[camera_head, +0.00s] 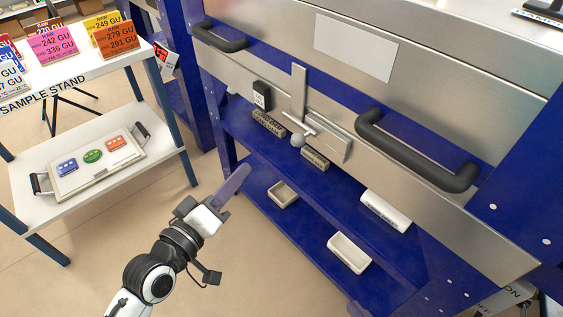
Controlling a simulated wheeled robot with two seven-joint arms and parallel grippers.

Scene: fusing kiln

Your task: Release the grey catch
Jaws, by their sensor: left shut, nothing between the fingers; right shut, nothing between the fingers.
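The grey catch (298,92) is on the steel front of the blue kiln, near the middle of the view. It has an upright flat bar, a slanting grey plate (329,135) to its lower right and a round grey knob (297,140) at its lower end. My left gripper (240,174) is in front of the kiln's lower shelves, below and left of the catch. Its fingers are together, empty and clearly apart from the catch. My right gripper is not in view.
Two dark handles (219,38) and (418,150) stick out from the kiln front. Blue shelves (300,202) below hold pale trays and blocks. A white sample stand (95,88) with cards and a tray (98,172) stands at the left. Open floor lies between.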

